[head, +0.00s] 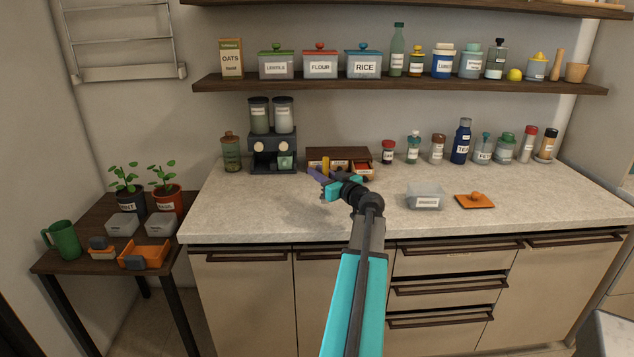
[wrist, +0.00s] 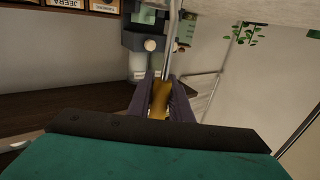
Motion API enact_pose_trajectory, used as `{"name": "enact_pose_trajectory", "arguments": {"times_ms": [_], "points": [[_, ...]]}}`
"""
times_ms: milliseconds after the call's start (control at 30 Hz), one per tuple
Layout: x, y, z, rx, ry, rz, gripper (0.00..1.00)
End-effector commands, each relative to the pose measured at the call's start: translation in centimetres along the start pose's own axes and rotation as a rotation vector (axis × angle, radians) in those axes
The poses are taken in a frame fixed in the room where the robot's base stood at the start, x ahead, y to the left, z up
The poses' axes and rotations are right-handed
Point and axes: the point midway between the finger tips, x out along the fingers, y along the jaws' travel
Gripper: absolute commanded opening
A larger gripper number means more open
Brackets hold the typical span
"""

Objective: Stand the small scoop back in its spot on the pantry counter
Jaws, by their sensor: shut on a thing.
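My gripper (wrist: 161,92) is shut on the yellow handle of the small scoop (wrist: 160,99) in the wrist view. A thin metal stem (wrist: 172,45) runs from the handle away from the jaws to the picture's top edge; the scoop's far end is out of view. I cannot make out the scoop clearly there. No marked spot for it is plain to see.
A lidless clear container (head: 425,197) and an orange lid (head: 474,201) are on the counter's right half. Several jars and bottles line the back, including a blue bottle (head: 461,142). A shelf (head: 400,84) hangs above. The counter's front left is clear.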

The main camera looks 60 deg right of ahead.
Motion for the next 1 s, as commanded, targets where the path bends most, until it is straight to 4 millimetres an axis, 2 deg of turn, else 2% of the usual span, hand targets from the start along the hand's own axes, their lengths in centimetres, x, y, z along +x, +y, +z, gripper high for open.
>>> {"name": "enact_pose_trajectory", "arguments": {"times_ms": [100, 300, 400, 867, 900, 1000], "points": [[1.1, 0.0, 0.4, 0.001, -0.001, -0.001, 0.0], [0.8, -0.1, 2.8, 0.003, -0.001, 0.0, 0.0], [0.8, -0.1, 3.4, 0.001, 0.0, 0.0, 0.0], [0.8, -0.1, 3.8, 0.001, 0.0, 0.0, 0.0], [0.8, -0.1, 3.9, 0.001, 0.0, 0.0, 0.2], [0.8, -0.1, 3.8, 0.0, 0.0, 0.0, 0.37]]}}
